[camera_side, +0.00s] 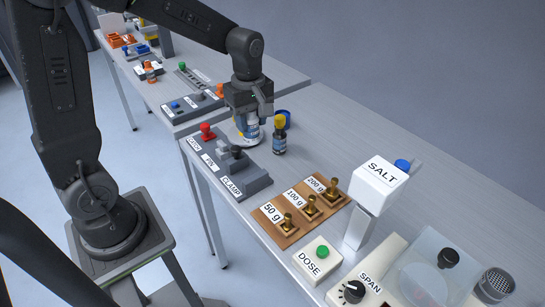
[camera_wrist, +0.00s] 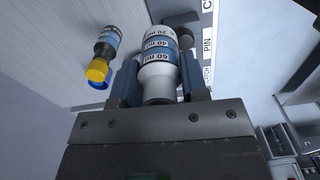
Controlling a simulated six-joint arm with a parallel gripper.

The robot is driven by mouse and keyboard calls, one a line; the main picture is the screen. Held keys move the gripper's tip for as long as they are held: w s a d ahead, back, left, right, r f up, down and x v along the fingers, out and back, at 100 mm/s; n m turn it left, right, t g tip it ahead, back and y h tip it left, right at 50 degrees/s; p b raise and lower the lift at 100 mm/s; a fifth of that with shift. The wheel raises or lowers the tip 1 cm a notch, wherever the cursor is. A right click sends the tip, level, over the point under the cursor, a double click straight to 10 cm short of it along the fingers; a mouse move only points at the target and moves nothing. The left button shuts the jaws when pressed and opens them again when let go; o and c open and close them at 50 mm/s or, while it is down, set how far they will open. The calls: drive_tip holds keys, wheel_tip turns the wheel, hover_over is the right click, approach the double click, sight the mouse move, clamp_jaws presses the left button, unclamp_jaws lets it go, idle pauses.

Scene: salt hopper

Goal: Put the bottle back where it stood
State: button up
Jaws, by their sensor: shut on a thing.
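My gripper (camera_side: 248,112) is shut on a bottle (camera_side: 247,128) with white and blue bands. In the wrist view the bottle (camera_wrist: 160,45) is between my two fingers (camera_wrist: 158,85), its white narrow end towards the gripper and its bands marked 20, 40 and 60. In the side view my gripper hides its upper part. The bottle is just behind the grey clamp block (camera_side: 230,170). I cannot tell whether its base touches the bench.
Brass weights on a wooden board (camera_side: 272,213) and the SALT hopper (camera_side: 380,185) are nearer the camera. A red knob (camera_side: 207,131) is at left.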

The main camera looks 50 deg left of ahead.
drive_tip(key=w+a, duration=0.4)
drive_tip(key=w, duration=0.1)
drive_tip(key=shift+n, duration=0.4)
drive_tip(key=shift+w+d+f, duration=0.75)
drive_tip(key=shift+d+f, duration=0.95)
drive_tip(key=shift+f, duration=0.15)
drive_tip(key=shift+w+d+f, duration=0.8)
drive_tip(key=shift+d+f, duration=0.9)
drive_tip(key=shift+f, duration=0.15)
drive_tip(key=shift+w+d+f, duration=0.75)
drive_tip(key=shift+d+f, duration=0.95)
drive_tip(key=shift+f, duration=0.15)
drive_tip(key=shift+f, duration=0.1)
drive_tip(key=o, duration=0.9)
drive_tip(key=shift+f, duration=0.1)
drive_tip(key=shift+o, duration=0.2)
